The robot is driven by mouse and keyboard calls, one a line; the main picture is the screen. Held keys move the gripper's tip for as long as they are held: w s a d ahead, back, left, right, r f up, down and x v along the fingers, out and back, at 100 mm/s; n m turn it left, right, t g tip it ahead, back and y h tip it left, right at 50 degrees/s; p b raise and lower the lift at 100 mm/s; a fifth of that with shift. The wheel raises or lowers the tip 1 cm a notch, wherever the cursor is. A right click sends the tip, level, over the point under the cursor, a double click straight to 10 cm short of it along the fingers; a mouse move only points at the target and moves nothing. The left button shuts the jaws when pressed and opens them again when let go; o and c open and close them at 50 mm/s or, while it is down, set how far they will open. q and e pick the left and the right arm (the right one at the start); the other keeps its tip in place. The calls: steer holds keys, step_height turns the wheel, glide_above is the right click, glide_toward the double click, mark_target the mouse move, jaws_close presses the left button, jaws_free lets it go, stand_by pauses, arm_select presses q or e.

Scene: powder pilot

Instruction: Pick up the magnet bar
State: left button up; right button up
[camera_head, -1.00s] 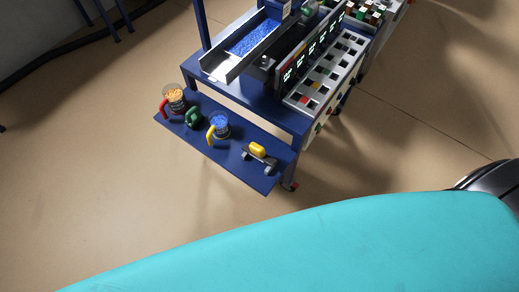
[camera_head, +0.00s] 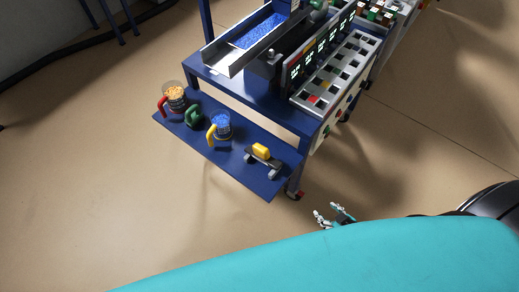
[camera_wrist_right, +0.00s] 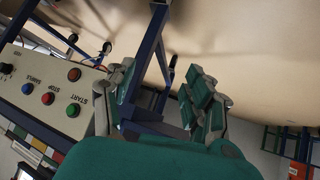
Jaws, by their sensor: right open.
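What looks like the magnet bar (camera_head: 262,153), with a yellow grip and grey ends, lies near the right end of the low blue shelf (camera_head: 262,188). My right gripper (camera_head: 334,215) shows in the head view, to the right of and below the shelf, over the floor and apart from the bar. In the right wrist view my right gripper (camera_wrist_right: 160,90) is open, with nothing between its fingers. The bar cannot be made out in the right wrist view. My left gripper is not in view.
A mug with blue grains (camera_head: 220,126), a green object (camera_head: 193,115) and a mug with orange grains (camera_head: 174,96) stand left of the bar. The blue machine frame (camera_head: 290,115) rises behind. A control panel with buttons (camera_wrist_right: 45,88) is close to the right gripper.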

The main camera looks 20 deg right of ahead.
steer(key=w+a+r+n+t+y+b, duration=0.2)
steer(key=w+a+r+t+y+b, duration=0.15)
steer(key=w+r, duration=0.4)
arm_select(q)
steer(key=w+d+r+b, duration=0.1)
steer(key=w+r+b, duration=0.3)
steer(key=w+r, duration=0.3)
arm_select(e)
steer(key=n+t+y, duration=0.1)
steer(key=t+y, duration=0.1)
steer(key=y, duration=0.3)
glide_toward(268, 153)
steer(key=x, duration=0.2)
steer(key=b+x, duration=0.1)
steer(key=x, duration=0.3)
steer(key=shift+a+r, duration=0.1)
steer(key=shift+r, duration=0.2)
steer(key=shift+f+b+x, duration=0.15)
steer(key=shift+b+x, duration=0.25)
steer(key=shift+x, duration=1.15)
steer(key=shift+f+b+x, duration=0.15)
steer(key=shift+b+x, duration=0.25)
steer(key=shift+x, duration=1.1)
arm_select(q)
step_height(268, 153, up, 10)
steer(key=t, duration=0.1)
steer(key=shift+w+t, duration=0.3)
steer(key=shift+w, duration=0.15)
arm_select(e)
jaws_close()
